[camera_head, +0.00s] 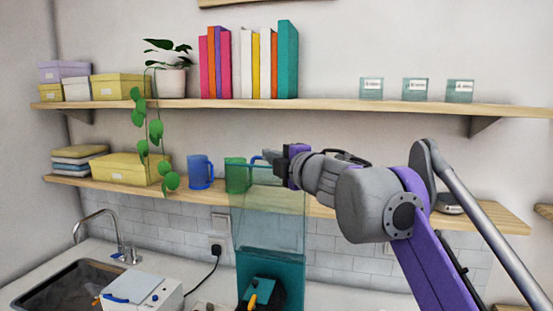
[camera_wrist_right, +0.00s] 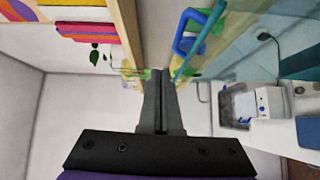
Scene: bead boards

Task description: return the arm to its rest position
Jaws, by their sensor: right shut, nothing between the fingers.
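My right arm (camera_head: 375,205) reaches in from the right side of the head view, stretched towards the left in front of the shelves. My right gripper (camera_head: 268,156) points left at about the height of the lower shelf, by the top of a clear-and-teal dispenser (camera_head: 272,225). Its fingers (camera_wrist_right: 160,90) are together with nothing between them in the wrist view. I cannot tell whether the gripper touches the dispenser. My left gripper is not in view.
A green mug (camera_head: 237,176) and a blue mug (camera_head: 200,172) stand on the lower shelf (camera_head: 330,212) near the gripper. The upper shelf (camera_head: 330,105) holds books (camera_head: 250,62) and a trailing plant (camera_head: 172,82). A white appliance (camera_head: 140,292) and a sink (camera_head: 65,285) are at lower left.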

